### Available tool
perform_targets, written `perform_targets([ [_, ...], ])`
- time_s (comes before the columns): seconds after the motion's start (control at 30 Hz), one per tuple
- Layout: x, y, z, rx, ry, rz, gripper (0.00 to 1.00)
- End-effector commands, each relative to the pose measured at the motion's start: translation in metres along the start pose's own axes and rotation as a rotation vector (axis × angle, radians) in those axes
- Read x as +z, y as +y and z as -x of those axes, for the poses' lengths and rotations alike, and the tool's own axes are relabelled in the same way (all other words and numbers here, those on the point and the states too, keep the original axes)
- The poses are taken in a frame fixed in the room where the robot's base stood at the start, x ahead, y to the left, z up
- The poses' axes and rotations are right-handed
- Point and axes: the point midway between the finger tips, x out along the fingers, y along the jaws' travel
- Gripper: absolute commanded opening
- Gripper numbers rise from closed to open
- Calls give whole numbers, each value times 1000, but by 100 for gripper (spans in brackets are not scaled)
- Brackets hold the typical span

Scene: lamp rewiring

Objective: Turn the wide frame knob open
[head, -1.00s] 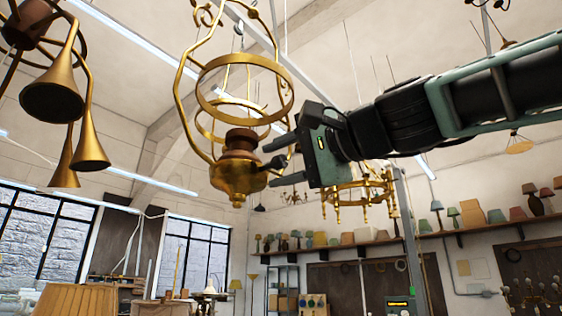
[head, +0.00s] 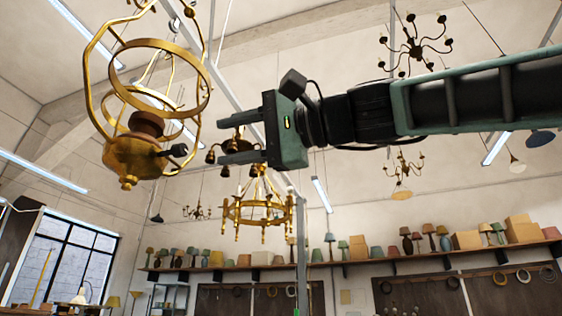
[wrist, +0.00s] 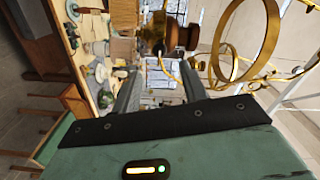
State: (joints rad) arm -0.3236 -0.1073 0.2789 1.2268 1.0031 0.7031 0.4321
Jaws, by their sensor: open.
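The hanging brass lamp (head: 131,155) has a wide open frame of curved rods and rings around a brown collar. A small dark knob (head: 178,150) sticks out from the right side of its brass body. In the wrist view the two fingers (wrist: 158,85) reach toward the lamp's lower body.
A brass ring chandelier (head: 256,212) hangs below and behind my gripper. A dark multi-arm chandelier (head: 415,48) hangs at the upper right. A long wall shelf (head: 370,258) holds several lampshades. The air between the fingertips and knob looks clear.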

Motion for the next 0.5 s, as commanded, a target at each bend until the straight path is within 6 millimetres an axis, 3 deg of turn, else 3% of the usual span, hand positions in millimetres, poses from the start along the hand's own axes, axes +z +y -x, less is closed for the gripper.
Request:
perform_targets([
  [0.2,1,2,47,-2,3,0,43],
  [0.5,0,0,74,0,0,-1,43],
])
